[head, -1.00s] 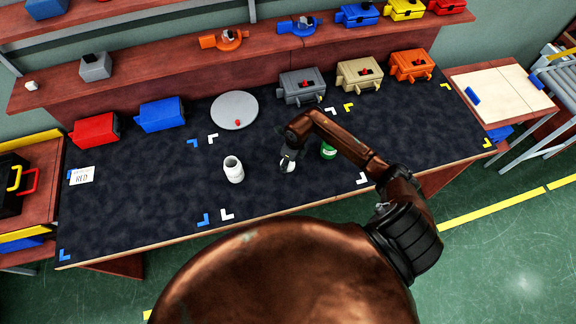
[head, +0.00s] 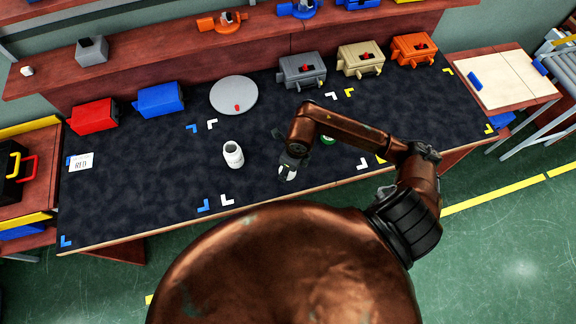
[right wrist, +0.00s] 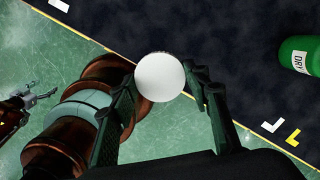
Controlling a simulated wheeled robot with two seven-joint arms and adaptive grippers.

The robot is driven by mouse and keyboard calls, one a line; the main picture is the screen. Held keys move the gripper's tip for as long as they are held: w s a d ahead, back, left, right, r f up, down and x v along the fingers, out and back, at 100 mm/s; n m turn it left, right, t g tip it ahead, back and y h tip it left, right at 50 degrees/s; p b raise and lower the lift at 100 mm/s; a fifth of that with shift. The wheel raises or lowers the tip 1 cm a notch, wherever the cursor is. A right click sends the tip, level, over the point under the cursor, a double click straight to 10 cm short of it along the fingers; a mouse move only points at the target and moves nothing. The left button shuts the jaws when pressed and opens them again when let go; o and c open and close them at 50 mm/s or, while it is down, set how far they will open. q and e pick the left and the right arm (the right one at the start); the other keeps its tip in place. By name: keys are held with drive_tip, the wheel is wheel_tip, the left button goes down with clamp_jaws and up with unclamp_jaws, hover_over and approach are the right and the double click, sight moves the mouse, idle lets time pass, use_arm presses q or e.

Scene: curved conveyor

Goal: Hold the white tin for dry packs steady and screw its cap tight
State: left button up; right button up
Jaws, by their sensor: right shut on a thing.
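The white tin (head: 233,156) stands upright on the dark mat, left of my right gripper, with its dark mouth open at the top. My right gripper (head: 289,168) is shut on a round white cap (head: 286,173) near the table's front edge, apart from the tin. In the right wrist view the cap (right wrist: 160,77) shows as a plain white disc between the fingers. My left gripper (right wrist: 42,97) shows small at the left of that view, past the table edge; its opening is unclear. It is outside the head view.
A green tin (right wrist: 299,55) labelled DRY stands right of my right gripper, mostly hidden by my arm in the head view. A grey round plate (head: 233,95) with a small red piece lies behind the white tin. Coloured boxes line the back. The mat's left half is largely clear.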

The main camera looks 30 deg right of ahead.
drive_tip(key=shift+w+a+r+n, duration=0.2)
drive_tip(key=shift+r+n, duration=0.05)
drive_tip(key=shift+n, duration=0.55)
drive_tip(key=w+a+r+n+g, duration=0.1)
drive_tip(key=r+n, duration=0.5)
drive_tip(key=n, duration=0.8)
drive_tip(key=w+a+r+n+g, duration=0.1)
drive_tip(key=r+n, duration=0.6)
drive_tip(key=n, duration=0.7)
drive_tip(key=shift+w+a+n+g+h, duration=0.2)
drive_tip(key=shift+w+n+g+h, duration=0.15)
drive_tip(key=shift+w+g, duration=0.55)
drive_tip(key=shift+w+r, duration=0.1)
drive_tip(key=shift+w, duration=0.15)
